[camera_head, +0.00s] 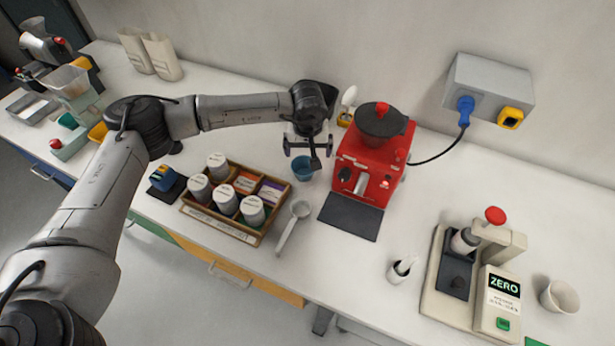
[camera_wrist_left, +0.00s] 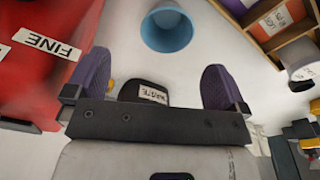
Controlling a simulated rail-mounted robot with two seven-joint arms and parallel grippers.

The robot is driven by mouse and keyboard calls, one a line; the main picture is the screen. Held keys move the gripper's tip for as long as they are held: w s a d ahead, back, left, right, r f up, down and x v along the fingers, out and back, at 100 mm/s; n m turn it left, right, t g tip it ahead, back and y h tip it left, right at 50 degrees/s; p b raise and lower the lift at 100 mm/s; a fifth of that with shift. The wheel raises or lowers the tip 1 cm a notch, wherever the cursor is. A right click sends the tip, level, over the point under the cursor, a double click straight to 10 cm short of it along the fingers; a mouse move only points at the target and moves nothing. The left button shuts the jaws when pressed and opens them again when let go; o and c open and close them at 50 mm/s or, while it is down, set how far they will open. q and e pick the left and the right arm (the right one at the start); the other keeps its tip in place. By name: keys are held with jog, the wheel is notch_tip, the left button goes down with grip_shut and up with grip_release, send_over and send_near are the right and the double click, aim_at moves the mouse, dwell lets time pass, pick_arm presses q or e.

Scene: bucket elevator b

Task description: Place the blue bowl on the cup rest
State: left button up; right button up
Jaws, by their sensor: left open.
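The small blue bowl (camera_head: 302,169) stands on the white bench, between the wooden jar box and the red machine (camera_head: 372,165). In the left wrist view the blue bowl (camera_wrist_left: 166,30) lies ahead of the fingers, empty inside. My left gripper (camera_head: 309,152) is just above and behind it, open; its purple finger pads (camera_wrist_left: 158,82) are apart with nothing between them. A dark flat pad (camera_head: 351,215) lies in front of the red machine, and a dark recessed platform (camera_head: 455,275) is in the white device; I cannot tell which is the cup rest. My right gripper is out of view.
The wooden box (camera_head: 237,201) with several white-lidded jars stands left of the bowl. A long-handled scoop (camera_head: 293,224) lies before it. A small white cup (camera_head: 398,270) stands right of the pad. A wall socket box (camera_head: 489,85) feeds a black cable.

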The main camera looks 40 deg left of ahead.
aim_at(304, 173)
pick_arm(q)
jog(key=f, duration=0.2)
jog(key=a+f, duration=0.1)
jog(key=f, duration=0.3)
jog(key=shift+w+a+f, duration=0.2)
jog(key=shift+a+f, duration=0.05)
jog(key=shift+a, duration=0.1)
jog(key=shift+a+f+b, duration=0.2)
jog(key=shift+f+b, duration=0.1)
jog(key=shift+f, duration=0.25)
jog(key=shift+w+a+f, duration=0.1)
jog(key=shift+w+f, duration=0.05)
jog(key=shift+f, duration=0.65)
jog(key=shift+w+a+f, duration=0.1)
jog(key=shift+w+f, duration=0.05)
jog(key=shift+f, duration=0.7)
jog(key=shift+w+a+f, duration=0.1)
jog(key=shift+w+f, duration=0.05)
jog(key=shift+f, duration=0.65)
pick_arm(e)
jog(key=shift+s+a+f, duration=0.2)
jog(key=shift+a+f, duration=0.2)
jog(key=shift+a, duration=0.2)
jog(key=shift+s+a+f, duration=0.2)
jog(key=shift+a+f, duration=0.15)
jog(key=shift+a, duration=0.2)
